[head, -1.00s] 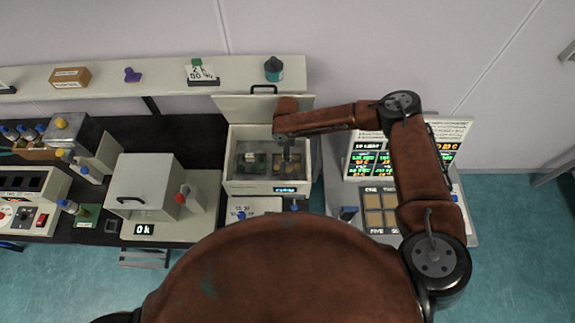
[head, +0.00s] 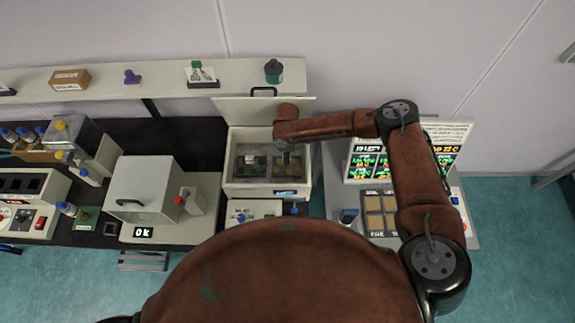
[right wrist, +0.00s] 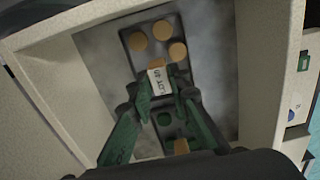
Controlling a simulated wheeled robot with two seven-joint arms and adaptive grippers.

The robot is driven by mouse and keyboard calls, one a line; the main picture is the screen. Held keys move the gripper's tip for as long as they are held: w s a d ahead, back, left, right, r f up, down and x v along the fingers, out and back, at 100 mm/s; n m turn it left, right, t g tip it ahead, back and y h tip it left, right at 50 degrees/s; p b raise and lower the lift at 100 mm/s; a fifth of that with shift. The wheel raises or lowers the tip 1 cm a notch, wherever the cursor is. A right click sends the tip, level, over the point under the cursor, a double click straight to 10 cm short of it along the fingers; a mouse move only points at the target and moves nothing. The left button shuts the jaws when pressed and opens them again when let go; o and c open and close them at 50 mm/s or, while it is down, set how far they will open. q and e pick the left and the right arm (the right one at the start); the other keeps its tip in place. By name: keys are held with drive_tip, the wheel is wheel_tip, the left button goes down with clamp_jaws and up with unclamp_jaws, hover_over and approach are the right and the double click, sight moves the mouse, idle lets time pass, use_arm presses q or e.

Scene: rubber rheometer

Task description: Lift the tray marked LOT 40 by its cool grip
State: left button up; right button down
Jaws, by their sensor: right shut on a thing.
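A dark tray (right wrist: 141,42) with orange round discs sits inside an open light-coloured box (head: 233,184), and the head view shows it on the right side of the box (head: 287,170). Its white tag (right wrist: 159,82) begins with LOT, but the number is too small to read surely. My right gripper (right wrist: 166,90) reaches down into the box, shut on the tray at the tagged part. I cannot tell whether the tray touches the floor. A second tray (head: 251,171) with dark green discs lies left of it in the head view. My left gripper is out of view.
The box lid (head: 290,104) stands open behind the tray. The box walls close in around my gripper. A shelf (head: 150,82) runs behind. A white chamber (head: 145,183) stands left, and a panel with tan squares (head: 381,212) lies right.

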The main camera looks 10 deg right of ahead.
drive_tip(key=shift+r+p, duration=1.45)
drive_tip(key=shift+r, duration=0.15)
